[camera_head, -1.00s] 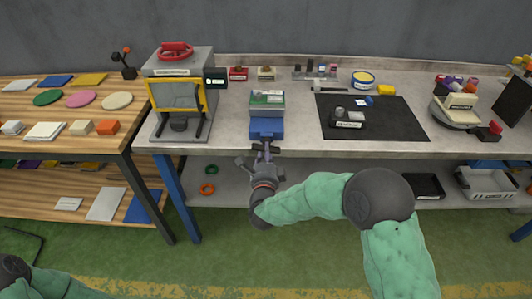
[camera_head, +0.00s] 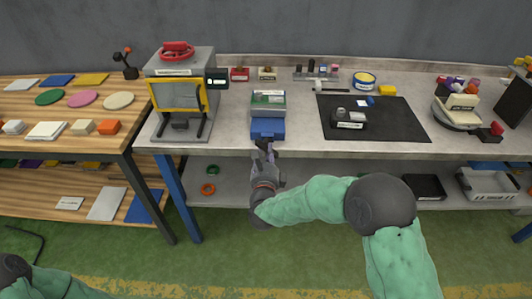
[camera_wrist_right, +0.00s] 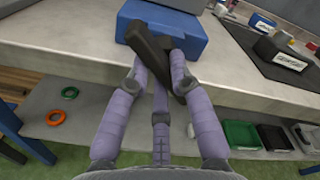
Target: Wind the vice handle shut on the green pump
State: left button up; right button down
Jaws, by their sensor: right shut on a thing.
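The blue vice (camera_head: 267,130) sits at the front edge of the grey bench; its blue body also shows in the right wrist view (camera_wrist_right: 185,40). A green item with a pale label, seemingly the green pump (camera_head: 268,105), sits at the top of the vice; I cannot tell how tightly the jaws meet it. The dark vice handle (camera_wrist_right: 155,45) slants across the vice's front. My right gripper (camera_head: 265,157) is at the front of the vice, its purple-grey fingers (camera_wrist_right: 160,80) shut on the handle. My left gripper is out of view; only part of its arm shows at lower left.
A grey press with a yellow frame (camera_head: 176,95) stands left of the vice. A black mat (camera_head: 395,120) with a dark labelled block (camera_head: 348,118) lies to the right. Below, a shelf holds green and orange rings (camera_head: 208,189) and trays (camera_head: 485,184).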

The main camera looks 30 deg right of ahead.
jog(key=shift+f, duration=0.15)
jog(key=c, duration=1.1)
grip_release()
jog(key=v, duration=1.2)
jog(key=shift+a, duration=0.1)
